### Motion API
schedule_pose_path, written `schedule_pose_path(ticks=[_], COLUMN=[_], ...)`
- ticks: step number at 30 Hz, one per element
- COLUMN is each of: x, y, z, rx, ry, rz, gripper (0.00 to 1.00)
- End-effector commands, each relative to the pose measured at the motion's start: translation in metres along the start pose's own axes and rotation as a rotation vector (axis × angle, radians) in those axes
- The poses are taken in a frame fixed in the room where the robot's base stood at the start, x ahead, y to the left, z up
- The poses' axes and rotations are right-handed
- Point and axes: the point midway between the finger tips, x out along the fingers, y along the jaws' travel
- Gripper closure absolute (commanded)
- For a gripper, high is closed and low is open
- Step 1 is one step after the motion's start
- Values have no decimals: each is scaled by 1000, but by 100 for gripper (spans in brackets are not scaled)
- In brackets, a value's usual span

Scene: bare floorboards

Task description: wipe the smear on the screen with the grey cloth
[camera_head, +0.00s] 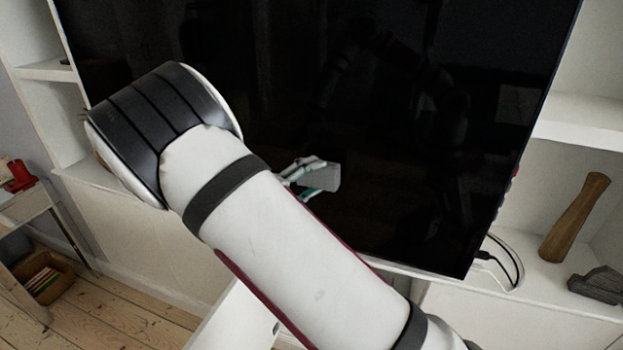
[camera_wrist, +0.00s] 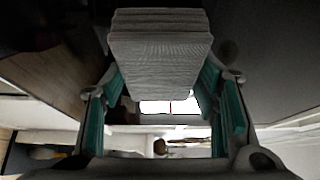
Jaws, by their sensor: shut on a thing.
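The large black screen (camera_head: 390,120) stands upright on a white unit and fills the middle of the head view. My gripper (camera_head: 312,176) is in front of its lower part, partly hidden by my own arm. It is shut on the grey cloth (camera_head: 325,179), a folded ribbed pad. In the wrist view, the cloth (camera_wrist: 160,50) sits between the teal finger pads of my gripper (camera_wrist: 162,84). I cannot tell whether the cloth touches the screen. I cannot make out the smear for sure; a faint paler patch shows at the screen's right side and may be a reflection.
A wooden vase (camera_head: 575,217) and a dark grey object (camera_head: 598,285) stand on the white shelf at right. Cables (camera_head: 500,262) run beside the screen's lower right corner. A small table (camera_head: 25,205) with a red item is at far left. Floorboards show lower left.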

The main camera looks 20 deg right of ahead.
Motion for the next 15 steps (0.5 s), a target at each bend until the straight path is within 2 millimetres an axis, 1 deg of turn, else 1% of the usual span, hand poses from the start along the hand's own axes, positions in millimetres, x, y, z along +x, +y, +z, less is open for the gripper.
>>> schedule_pose_path(ticks=[15], x=[8], y=[0], z=[5], rx=[0], ry=[1], rz=[0], gripper=[68])
